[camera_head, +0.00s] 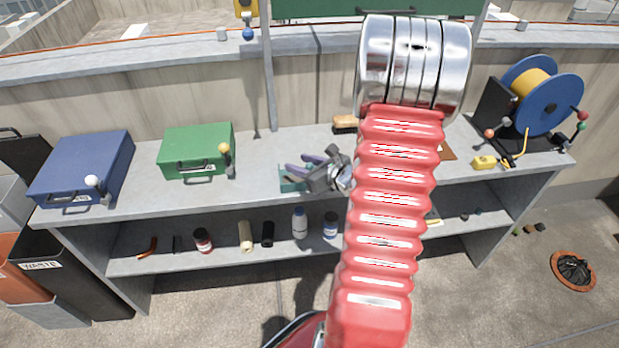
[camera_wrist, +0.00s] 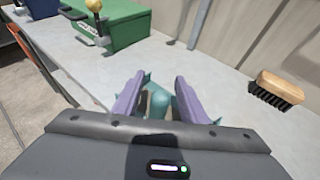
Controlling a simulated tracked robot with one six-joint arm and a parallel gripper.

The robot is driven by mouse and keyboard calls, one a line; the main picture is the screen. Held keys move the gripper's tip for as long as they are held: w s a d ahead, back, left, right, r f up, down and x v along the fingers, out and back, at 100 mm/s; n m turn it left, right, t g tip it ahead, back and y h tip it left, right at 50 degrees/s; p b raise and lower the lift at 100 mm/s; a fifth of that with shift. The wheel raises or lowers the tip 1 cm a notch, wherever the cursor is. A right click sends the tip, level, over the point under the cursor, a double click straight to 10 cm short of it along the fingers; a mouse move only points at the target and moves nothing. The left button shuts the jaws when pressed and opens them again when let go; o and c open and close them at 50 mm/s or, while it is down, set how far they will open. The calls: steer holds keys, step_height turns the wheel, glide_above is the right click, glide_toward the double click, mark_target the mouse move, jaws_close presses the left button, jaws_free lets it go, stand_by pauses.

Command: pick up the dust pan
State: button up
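The teal dust pan (camera_head: 291,180) lies on the top of the grey bench, partly hidden behind my gripper (camera_head: 303,164) in the head view. In the wrist view its rounded handle (camera_wrist: 158,103) points toward me between the two purple fingers of my gripper (camera_wrist: 157,84). One finger is on each side of the handle, with narrow gaps visible, so the gripper looks open around it. Parts of the pan also show beyond and beside the fingers. Contact with the handle cannot be made out.
A green case (camera_head: 197,150) and a blue case (camera_head: 84,167) stand to the left on the bench. A wooden brush (camera_wrist: 276,88) lies to the right, near the wall. A blue cable reel (camera_head: 553,101) stands at the right end. Several bottles and tubes sit on the lower shelf.

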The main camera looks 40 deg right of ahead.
steer(key=shift+c, duration=0.3)
jaws_close()
stand_by(0.5)
step_height(320, 180, up, 10)
stand_by(0.6)
stand_by(0.5)
